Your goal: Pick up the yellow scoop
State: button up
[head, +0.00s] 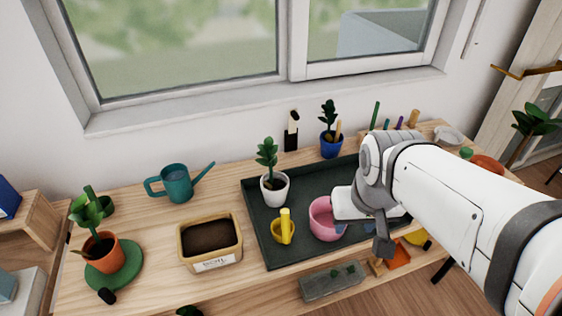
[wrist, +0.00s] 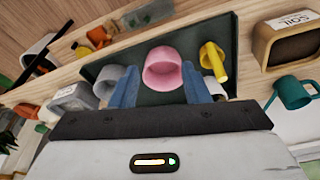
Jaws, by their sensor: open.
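The yellow scoop (head: 281,236) sits on a dark green tray (head: 262,251), its thick handle pointing up. It also shows in the wrist view (wrist: 219,63), right of my gripper (wrist: 159,82). My gripper is open, with its two blue fingers apart and nothing held. A pink pot (head: 322,219) stands on the tray right of the scoop. In the wrist view the pink pot (wrist: 164,68) appears between and beyond the fingers. In the head view my arm hides the tray's right part and most of my gripper.
A white pot with a plant (head: 273,188) stands behind the scoop. A soil box (head: 209,243), teal watering can (head: 178,186) and orange potted plant (head: 102,250) are to the left. A blue pot (head: 330,146) stands behind the tray. Grey block (head: 331,283) lies in front.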

jog(key=shift+o, duration=0.2)
jog(key=shift+w+a+r, duration=0.1)
jog(key=shift+w+a, duration=0.1)
jog(key=shift+w, duration=0.05)
jog(key=n+g+p, duration=0.3)
jog(key=n+p, duration=0.2)
jog(key=p, duration=0.2)
send_over(285, 224)
jog(key=f, duration=0.5)
jog(key=w+f, duration=0.1)
jog(key=f, duration=0.1)
jog(key=shift+f, duration=0.3)
jog(key=shift+a+f+n, duration=0.25)
jog(key=shift+f+n, duration=0.05)
jog(key=shift+f, duration=0.35)
jog(key=shift+d+f+p, duration=0.15)
jog(key=shift+f+p, duration=0.25)
jog(key=shift+f, duration=1.4)
jog(key=shift+d+f+p, duration=0.15)
jog(key=shift+f+p, duration=0.25)
jog(key=shift+f, duration=1.4)
jog(key=shift+c, duration=0.5)
grip_shut()
